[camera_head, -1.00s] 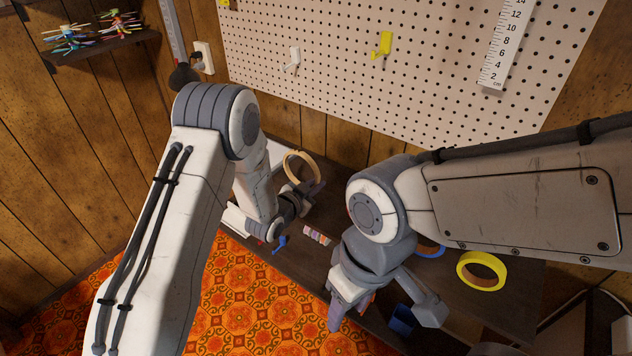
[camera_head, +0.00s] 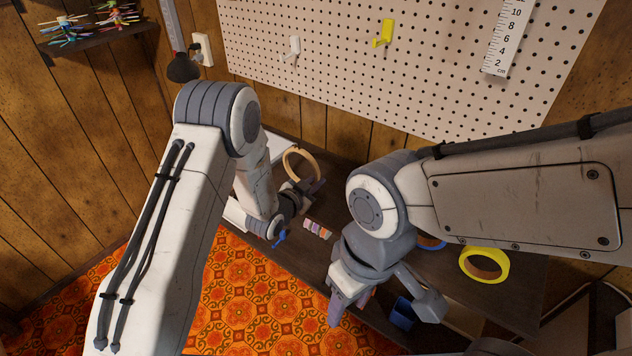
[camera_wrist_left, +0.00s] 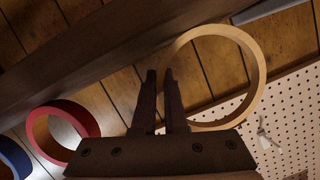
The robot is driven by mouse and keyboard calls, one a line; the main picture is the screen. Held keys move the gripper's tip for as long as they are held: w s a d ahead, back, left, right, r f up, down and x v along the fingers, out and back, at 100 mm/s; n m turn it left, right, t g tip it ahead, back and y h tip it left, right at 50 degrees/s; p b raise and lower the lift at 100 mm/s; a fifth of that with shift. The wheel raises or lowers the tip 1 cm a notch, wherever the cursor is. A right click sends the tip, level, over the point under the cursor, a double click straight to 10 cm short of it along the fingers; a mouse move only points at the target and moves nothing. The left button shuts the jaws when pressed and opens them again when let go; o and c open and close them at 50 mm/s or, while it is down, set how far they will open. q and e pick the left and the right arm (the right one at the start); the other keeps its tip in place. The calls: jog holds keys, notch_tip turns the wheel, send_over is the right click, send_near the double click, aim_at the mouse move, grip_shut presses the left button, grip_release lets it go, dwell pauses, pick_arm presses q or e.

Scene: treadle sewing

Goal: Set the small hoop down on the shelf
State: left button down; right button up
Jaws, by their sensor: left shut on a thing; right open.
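The small hoop, a pale wooden ring (camera_head: 300,149), is held at its rim by my left gripper (camera_head: 306,188), over the back of the dark brown shelf (camera_head: 345,180). In the left wrist view the hoop (camera_wrist_left: 257,75) stands out to the right of the closed fingers (camera_wrist_left: 160,75), and the dark shelf (camera_wrist_left: 100,55) runs across the upper left. I cannot tell whether the hoop touches the shelf. My right gripper (camera_head: 385,305) is open and empty near the shelf's front.
A yellow ring (camera_head: 484,265) and a partly hidden blue ring (camera_head: 431,243) are at the right. A red ring (camera_wrist_left: 62,130) shows in the wrist view. A striped small item (camera_head: 317,229) and a blue container (camera_head: 402,313) lie nearer the front. The pegboard (camera_head: 350,70) rises behind.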

pick_arm(q)
jog(key=c, duration=0.9)
grip_release()
jog(key=shift+s, duration=0.1)
jog(key=b+v, duration=0.1)
jog(key=v, duration=0.9)
jog(key=shift+s+a, duration=0.15)
